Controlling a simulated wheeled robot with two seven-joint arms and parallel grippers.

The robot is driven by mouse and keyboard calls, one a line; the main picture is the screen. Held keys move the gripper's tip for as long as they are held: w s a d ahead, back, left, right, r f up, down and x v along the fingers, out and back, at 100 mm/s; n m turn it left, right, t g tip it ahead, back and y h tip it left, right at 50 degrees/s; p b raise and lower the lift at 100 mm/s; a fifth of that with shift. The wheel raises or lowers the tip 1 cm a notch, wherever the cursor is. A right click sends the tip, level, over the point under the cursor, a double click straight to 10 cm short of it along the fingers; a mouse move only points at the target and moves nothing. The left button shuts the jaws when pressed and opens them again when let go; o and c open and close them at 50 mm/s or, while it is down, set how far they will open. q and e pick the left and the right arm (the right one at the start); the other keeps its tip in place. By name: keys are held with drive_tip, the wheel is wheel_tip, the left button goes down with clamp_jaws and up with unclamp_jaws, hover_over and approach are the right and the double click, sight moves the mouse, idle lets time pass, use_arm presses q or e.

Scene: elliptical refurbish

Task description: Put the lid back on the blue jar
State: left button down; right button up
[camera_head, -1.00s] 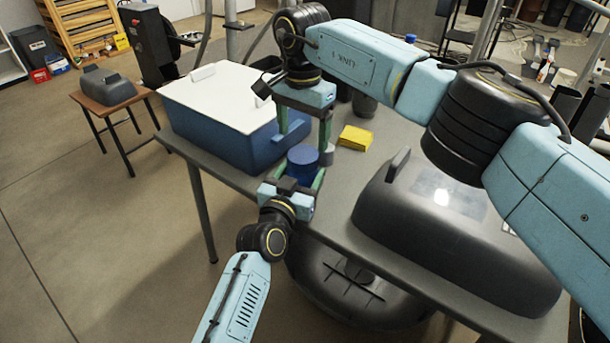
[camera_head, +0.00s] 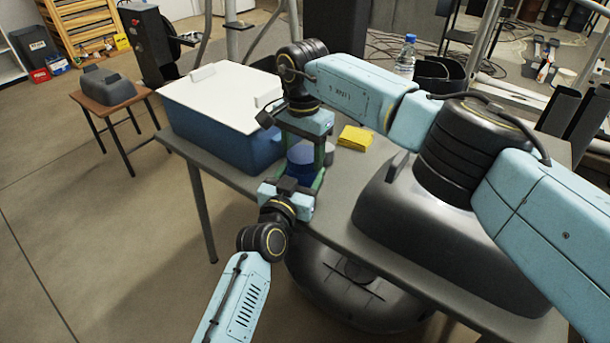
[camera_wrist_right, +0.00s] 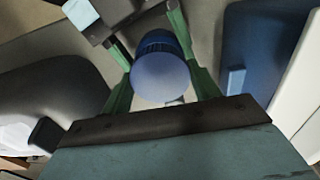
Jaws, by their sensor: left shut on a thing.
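The blue jar (camera_head: 300,170) is upright in my left gripper (camera_head: 301,192), whose green fingers are shut on it. A blue round top (camera_wrist_right: 160,75) with a ribbed rim shows in the right wrist view; I cannot tell whether it is a lid seated on the jar or the jar's own top. My right gripper (camera_head: 301,150) points down over the jar from above. Its green fingers, also in the right wrist view (camera_wrist_right: 161,88), are apart on either side of the blue top. Contact there is unclear. No separate lid is clearly visible.
A blue bin with a white cover (camera_head: 220,95) stands left on the grey table (camera_head: 345,190). A yellow block (camera_head: 355,137) and a small grey cylinder (camera_head: 328,154) are behind the jar. A large dark grey casing (camera_head: 430,240) fills the right side. A bottle (camera_head: 405,58) stands behind.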

drive_tip(key=shift+c, duration=1.2)
drive_tip(key=m, duration=0.8)
drive_tip(key=shift+m, duration=0.4)
drive_tip(key=m, duration=0.5)
drive_tip(key=shift+m, duration=0.3)
drive_tip(key=m, duration=0.3)
drive_tip(key=shift+m, duration=0.4)
drive_tip(key=m, duration=0.3)
drive_tip(key=shift+m, duration=0.3)
drive_tip(key=m, duration=0.5)
drive_tip(key=shift+m, duration=0.3)
drive_tip(key=m, duration=0.3)
drive_tip(key=shift+m, duration=0.3)
drive_tip(key=m, duration=0.4)
drive_tip(key=shift+m, duration=0.4)
drive_tip(key=o, duration=1.1)
